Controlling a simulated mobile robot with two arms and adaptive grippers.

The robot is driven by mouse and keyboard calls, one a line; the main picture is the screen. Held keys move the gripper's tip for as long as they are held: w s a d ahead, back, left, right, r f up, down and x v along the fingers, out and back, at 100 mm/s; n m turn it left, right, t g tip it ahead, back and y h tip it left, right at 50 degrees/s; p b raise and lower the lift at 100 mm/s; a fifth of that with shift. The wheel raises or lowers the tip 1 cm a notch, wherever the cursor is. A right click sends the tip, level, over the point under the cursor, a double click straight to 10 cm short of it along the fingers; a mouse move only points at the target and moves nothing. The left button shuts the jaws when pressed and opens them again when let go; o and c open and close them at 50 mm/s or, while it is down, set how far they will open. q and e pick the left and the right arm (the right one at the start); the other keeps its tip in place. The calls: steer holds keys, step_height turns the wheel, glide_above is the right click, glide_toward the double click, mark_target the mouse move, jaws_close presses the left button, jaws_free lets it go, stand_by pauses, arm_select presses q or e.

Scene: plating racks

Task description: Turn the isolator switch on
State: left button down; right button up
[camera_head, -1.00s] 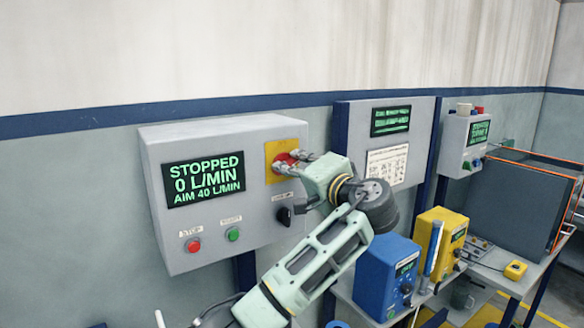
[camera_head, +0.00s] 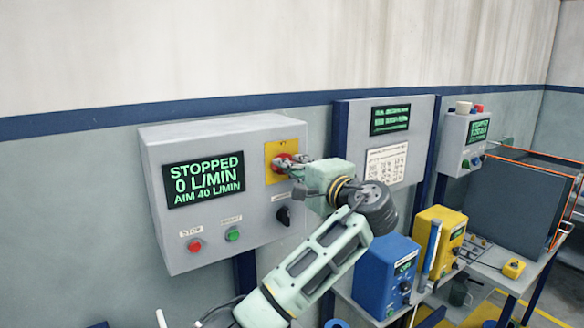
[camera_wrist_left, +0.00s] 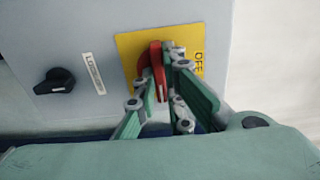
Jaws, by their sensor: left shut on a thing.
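The red isolator handle (camera_wrist_left: 156,70) sits on a yellow plate (camera_wrist_left: 128,46) on the grey control box (camera_head: 215,220). In the left wrist view the word OFF shows on the plate to the right of the handle. The handle stands upright in that view, with its lower part between the fingers. My left gripper (camera_wrist_left: 161,88) is shut on the handle. In the head view the left gripper (camera_head: 290,164) covers most of the handle, and the yellow plate (camera_head: 272,152) shows around it. The display (camera_head: 205,180) reads STOPPED, 0 L/MIN, AIM 40 L/MIN. My right gripper is not in view.
A black knob (camera_head: 284,216) is below the isolator, close to my left gripper. A red button (camera_head: 194,246) and a green button (camera_head: 233,234) are lower left on the box. A blue unit (camera_head: 375,280) and a yellow unit (camera_head: 428,235) stand on the bench at right.

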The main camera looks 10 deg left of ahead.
arm_select(q)
steer(key=shift+d+f, duration=0.1)
steer(key=shift+f, duration=0.05)
steer(key=c, duration=1.8)
jaws_free()
steer(key=shift+d, duration=0.1)
steer(key=shift+c, duration=0.2)
steer(key=v, duration=1.2)
